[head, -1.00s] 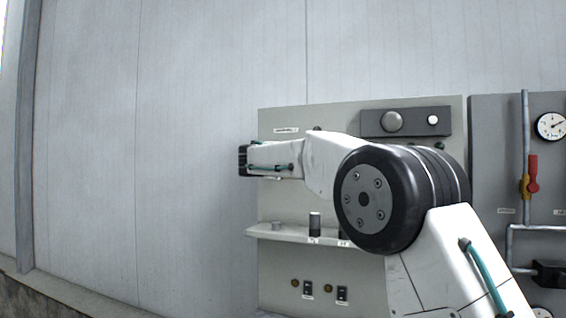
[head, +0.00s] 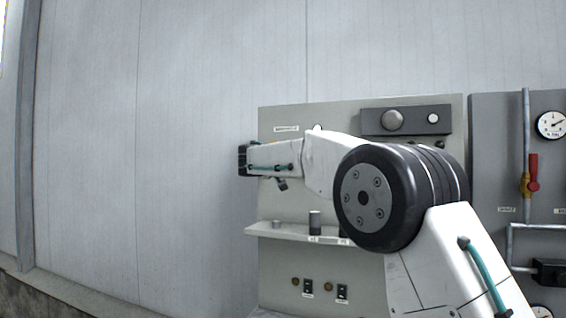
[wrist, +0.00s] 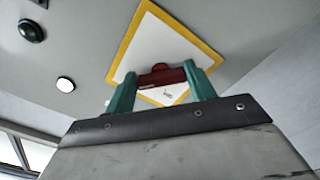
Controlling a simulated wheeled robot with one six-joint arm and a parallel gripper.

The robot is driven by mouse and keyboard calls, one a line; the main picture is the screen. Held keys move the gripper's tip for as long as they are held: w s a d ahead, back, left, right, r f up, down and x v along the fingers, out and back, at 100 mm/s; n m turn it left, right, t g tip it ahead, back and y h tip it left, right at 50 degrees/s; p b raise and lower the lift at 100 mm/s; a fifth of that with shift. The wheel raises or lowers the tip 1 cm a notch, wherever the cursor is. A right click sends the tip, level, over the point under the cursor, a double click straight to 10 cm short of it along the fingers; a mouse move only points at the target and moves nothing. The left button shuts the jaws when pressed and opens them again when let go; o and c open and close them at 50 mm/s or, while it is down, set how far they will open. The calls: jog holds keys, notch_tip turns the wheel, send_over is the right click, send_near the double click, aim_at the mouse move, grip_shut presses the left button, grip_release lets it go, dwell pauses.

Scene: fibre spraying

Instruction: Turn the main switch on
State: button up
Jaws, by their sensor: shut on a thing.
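In the wrist view, the main switch is a red handle (wrist: 162,76) in front of a white plate with a yellow border (wrist: 209,52). My gripper (wrist: 161,80) has its teal fingers at the two ends of the red handle and is shut on it. The handle lies roughly level across that picture, while the plate looks tilted. A white lamp (wrist: 65,85) looks bright beside the plate, and a dark green lamp (wrist: 31,31) sits above it. In the head view my arm hides the switch and most of my gripper.
The grey panel (head: 285,118) has a shelf (head: 268,231) with a dark cylinder (head: 315,222) and small switches (head: 308,286) below. At right, a second panel (head: 490,150) carries pipes, a red valve handle (head: 533,172) and a gauge (head: 550,125). Bare wall (head: 190,150) lies left.

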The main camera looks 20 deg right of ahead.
jog(key=shift+f+m, duration=0.1)
jog(key=shift+m, duration=0.2)
jog(key=o, duration=1)
jog(key=shift+s, duration=0.1)
jog(key=v, duration=0.7)
jog(key=shift+s+a, duration=0.25)
